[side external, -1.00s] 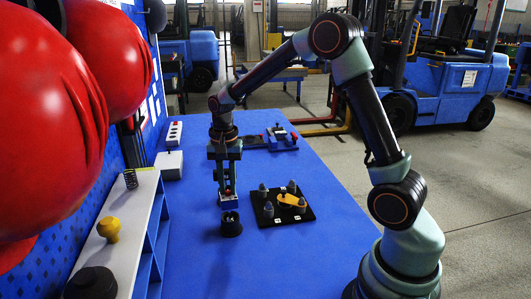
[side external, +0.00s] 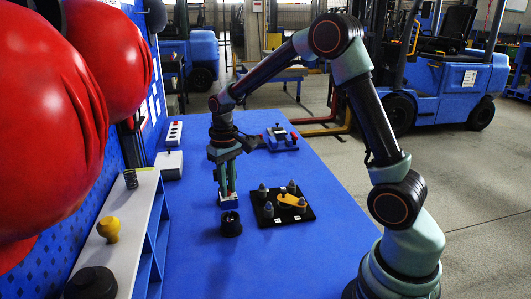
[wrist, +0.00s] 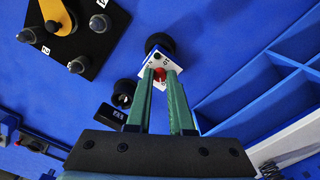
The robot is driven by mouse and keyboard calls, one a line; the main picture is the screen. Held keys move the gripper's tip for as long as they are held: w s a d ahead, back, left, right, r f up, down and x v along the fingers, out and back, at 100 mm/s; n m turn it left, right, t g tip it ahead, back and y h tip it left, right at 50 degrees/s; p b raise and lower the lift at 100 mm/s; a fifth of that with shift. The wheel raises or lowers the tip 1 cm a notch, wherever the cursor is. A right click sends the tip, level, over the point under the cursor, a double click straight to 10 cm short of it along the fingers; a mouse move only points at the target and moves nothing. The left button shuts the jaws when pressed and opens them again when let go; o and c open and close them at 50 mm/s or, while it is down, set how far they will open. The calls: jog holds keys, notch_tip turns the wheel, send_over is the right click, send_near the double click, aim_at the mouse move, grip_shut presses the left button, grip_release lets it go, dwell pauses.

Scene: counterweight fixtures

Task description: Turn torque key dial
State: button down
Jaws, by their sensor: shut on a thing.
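The dial is a small red knob (wrist: 159,76) on a white-topped block (wrist: 150,62). In the side view the block (side external: 229,203) stands on the blue table, just behind a black cup. My gripper (side external: 228,193) points straight down over the block. In the wrist view my two green fingers (wrist: 164,73) come together on either side of the knob, shut on it. The fingers hide part of the knob and of the block's markings. The knob's pointing direction is too small to tell.
The black cup (side external: 231,225) stands close in front of the block. A black board (side external: 270,220) with grey pegs and an orange piece lies to the right. A white-topped shelf (side external: 128,218) runs along the left.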

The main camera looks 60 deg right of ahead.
jog(key=shift+n, duration=1.1)
jog(key=c, duration=0.8)
grip_release()
jog(key=shift+r, duration=0.1)
notch_tip(320, 180, up, 12)
jog(key=shift+f, duration=0.1)
jog(key=s+a+t, duration=0.2)
jog(key=s, duration=0.3)
jog(key=s+a+t, duration=0.1)
jog(key=s, duration=0.3)
jog(key=s+a+t, duration=0.2)
jog(key=s, duration=0.3)
jog(key=shift+s+a+r+t, duration=0.3)
jog(key=shift+a+r, duration=0.05)
